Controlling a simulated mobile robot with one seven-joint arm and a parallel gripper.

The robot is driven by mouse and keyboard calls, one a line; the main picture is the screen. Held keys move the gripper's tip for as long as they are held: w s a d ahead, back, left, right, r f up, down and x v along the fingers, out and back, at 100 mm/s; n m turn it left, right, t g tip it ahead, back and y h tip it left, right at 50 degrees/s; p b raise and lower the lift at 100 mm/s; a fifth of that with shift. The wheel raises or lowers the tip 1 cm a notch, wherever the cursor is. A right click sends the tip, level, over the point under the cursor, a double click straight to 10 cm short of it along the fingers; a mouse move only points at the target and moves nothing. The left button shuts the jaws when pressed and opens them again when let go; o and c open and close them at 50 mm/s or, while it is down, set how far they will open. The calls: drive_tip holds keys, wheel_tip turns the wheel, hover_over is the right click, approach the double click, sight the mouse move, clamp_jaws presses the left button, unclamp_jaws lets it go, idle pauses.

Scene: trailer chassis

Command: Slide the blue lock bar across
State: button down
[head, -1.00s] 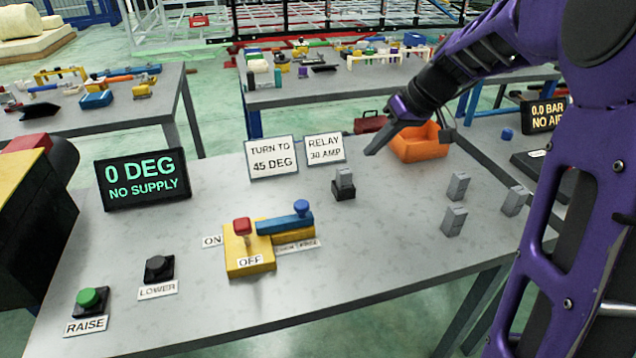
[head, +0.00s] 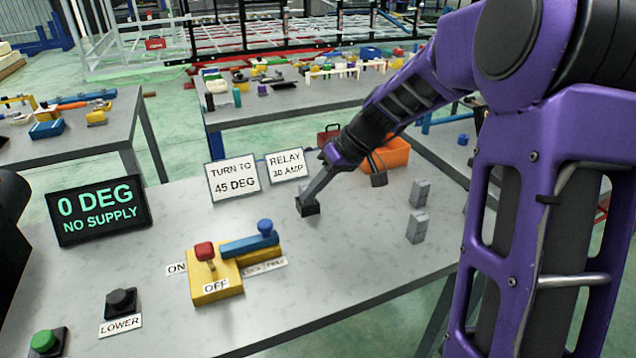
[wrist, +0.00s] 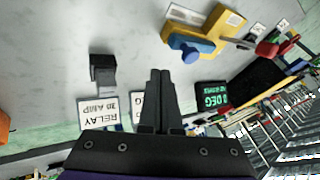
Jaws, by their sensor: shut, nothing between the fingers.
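The blue lock bar (head: 249,245) with its round blue knob (head: 265,227) lies across the right part of a yellow switch block (head: 215,290). A red-topped lever (head: 205,252) stands on the block between the ON and OFF labels. The bar also shows in the wrist view (wrist: 202,46), beyond and right of my fingertips. My gripper (head: 308,196) is shut and empty, to the right of the bar and apart from it. In the head view it overlaps the relay socket. In the wrist view its fingers (wrist: 160,74) are together, with the socket off to their left.
A dark relay socket (head: 308,208) stands right of the block; a grey relay (wrist: 107,80) shows at it in the wrist view. Loose grey relays (head: 417,227) stand further right. Signs (head: 232,179) and a display (head: 99,210) stand behind.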

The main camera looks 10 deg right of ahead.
sight(259, 226)
drive_tip(key=s+a+f, duration=0.1)
drive_tip(key=a+f, duration=0.3)
drive_tip(key=a, duration=0.2)
drive_tip(key=shift+f, duration=0.15)
drive_tip(key=shift+a, duration=0.1)
drive_tip(key=a, duration=0.1)
drive_tip(key=s+a+b, duration=0.1)
drive_tip(key=a, duration=0.1)
drive_tip(key=a+b, duration=0.1)
drive_tip(key=a, duration=0.1)
drive_tip(key=shift+s+f, duration=0.1)
drive_tip(key=shift+s, duration=0.2)
drive_tip(key=shift+a, duration=0.15)
